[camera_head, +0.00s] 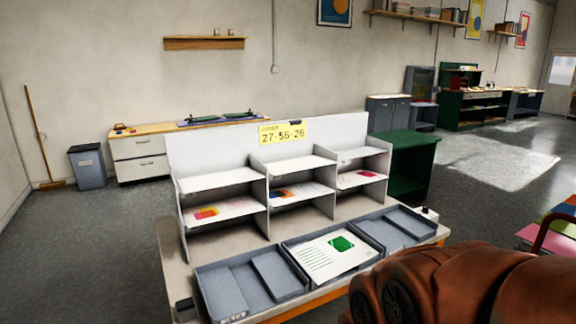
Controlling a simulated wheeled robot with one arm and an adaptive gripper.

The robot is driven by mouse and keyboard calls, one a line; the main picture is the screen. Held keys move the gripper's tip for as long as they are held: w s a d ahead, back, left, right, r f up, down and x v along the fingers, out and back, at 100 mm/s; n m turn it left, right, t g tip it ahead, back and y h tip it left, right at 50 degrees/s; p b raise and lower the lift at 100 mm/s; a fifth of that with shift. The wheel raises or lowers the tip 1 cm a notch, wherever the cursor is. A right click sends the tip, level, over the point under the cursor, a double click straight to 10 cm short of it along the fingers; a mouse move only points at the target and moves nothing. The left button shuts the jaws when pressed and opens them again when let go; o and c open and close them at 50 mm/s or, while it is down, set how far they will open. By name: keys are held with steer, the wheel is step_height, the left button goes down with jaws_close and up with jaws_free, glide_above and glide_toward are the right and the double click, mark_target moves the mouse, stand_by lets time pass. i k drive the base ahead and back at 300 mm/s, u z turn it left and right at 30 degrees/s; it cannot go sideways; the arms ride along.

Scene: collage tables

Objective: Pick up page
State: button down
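A white page (331,251) with a green patch and lines of print lies in the middle one of three grey trays along the front of the collage table. It lies at a slight slant in the tray. Other sheets with coloured patches lie on the shelf rack behind: a red and orange one (207,213) at left, a blue and orange one (284,194) in the middle, a pink one (366,173) at right. My brown arm fills the lower right corner, just right of the trays. My gripper's fingertips do not show.
The left tray (222,296) and right tray (411,224) show no page. A white shelf rack (175,201) rises behind the trays. A dark green cabinet (416,152) stands behind at right. A grey bin (88,167) stands far left; the floor (80,235) left of the table is clear.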

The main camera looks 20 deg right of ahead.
mark_target(275, 168)
steer(key=u, duration=0.3)
steer(key=i, duration=1.35)
steer(key=z, duration=0.15)
